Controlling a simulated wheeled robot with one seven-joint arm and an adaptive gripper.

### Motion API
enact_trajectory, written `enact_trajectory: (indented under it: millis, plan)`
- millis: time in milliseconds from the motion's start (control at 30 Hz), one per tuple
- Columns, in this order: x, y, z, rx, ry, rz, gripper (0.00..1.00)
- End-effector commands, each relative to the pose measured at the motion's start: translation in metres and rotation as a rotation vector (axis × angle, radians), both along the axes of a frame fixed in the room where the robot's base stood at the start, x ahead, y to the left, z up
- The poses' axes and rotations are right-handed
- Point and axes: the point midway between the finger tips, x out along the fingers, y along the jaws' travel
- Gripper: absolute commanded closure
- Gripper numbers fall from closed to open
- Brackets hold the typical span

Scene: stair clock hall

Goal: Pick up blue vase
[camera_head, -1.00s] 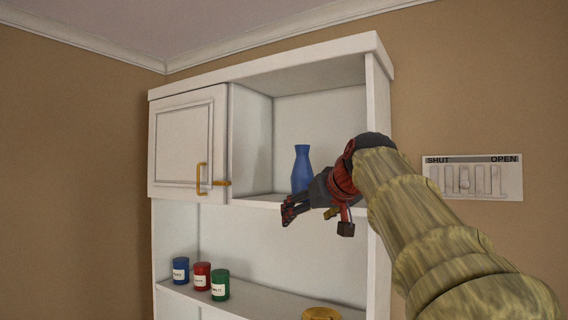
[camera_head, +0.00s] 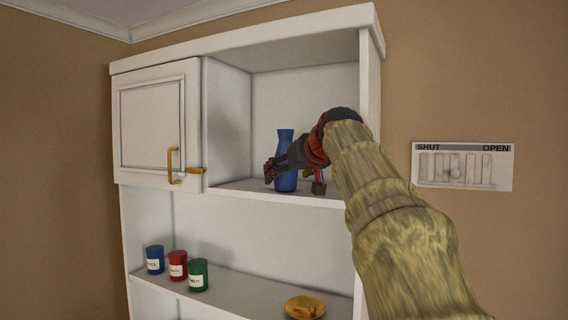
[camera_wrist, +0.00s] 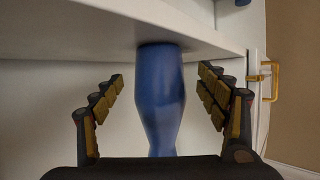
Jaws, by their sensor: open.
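The blue vase (camera_head: 285,144) stands upright on the upper open shelf of the white cabinet. In the head view my gripper (camera_head: 292,179) is at the vase and hides part of its body. In the wrist view the picture is turned over, with the vase (camera_wrist: 160,95) hanging down from the shelf at the top. It lies between the two spread fingers of my gripper (camera_wrist: 160,84), with a visible gap on each side. My gripper is open and holds nothing.
The cabinet's right side wall (camera_head: 370,90) stands close to my arm. A closed door with a gold handle (camera_head: 173,165) is on the left. Blue (camera_head: 155,260), red (camera_head: 177,266) and green (camera_head: 198,275) cans and a gold dish (camera_head: 305,307) sit on the lower shelf.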

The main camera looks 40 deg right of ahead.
Motion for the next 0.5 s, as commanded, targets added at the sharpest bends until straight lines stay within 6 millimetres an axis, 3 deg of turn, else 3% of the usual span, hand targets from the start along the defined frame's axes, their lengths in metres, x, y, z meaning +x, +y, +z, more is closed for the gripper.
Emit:
enact_trajectory:
  millis: [200, 500]
  plan:
    - [0.023, -0.007, -0.008, -0.001, -0.001, 0.001, 0.26]
    - [0.026, -0.008, -0.01, -0.001, -0.002, 0.0, 0.27]
